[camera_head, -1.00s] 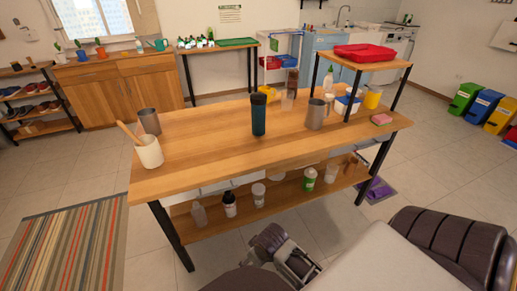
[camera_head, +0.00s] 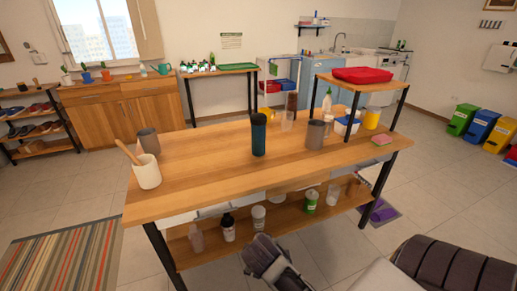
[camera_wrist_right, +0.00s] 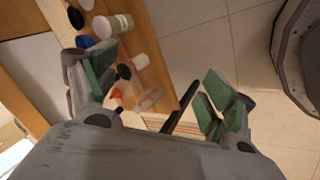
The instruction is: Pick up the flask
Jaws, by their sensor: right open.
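The flask (camera_head: 259,135), a tall dark teal cylinder with a black lid, stands upright near the middle of the wooden table (camera_head: 200,170). My right gripper (camera_head: 270,264) shows at the bottom of the head view, in front of the table and below its top, well apart from the flask. In the right wrist view, the right gripper (camera_wrist_right: 160,95) has its green-padded fingers spread, with nothing held between them. Bottles and jars on the lower shelf show beyond the fingers. I cannot make out the flask there. My left gripper is not in view.
A cream cup with utensils (camera_head: 146,172) and a grey mug (camera_head: 149,141) stand left of the flask. Another grey mug (camera_head: 315,135) stands to its right. A raised shelf with a red tray (camera_head: 363,76) covers the right end. The tabletop in front of the flask is clear.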

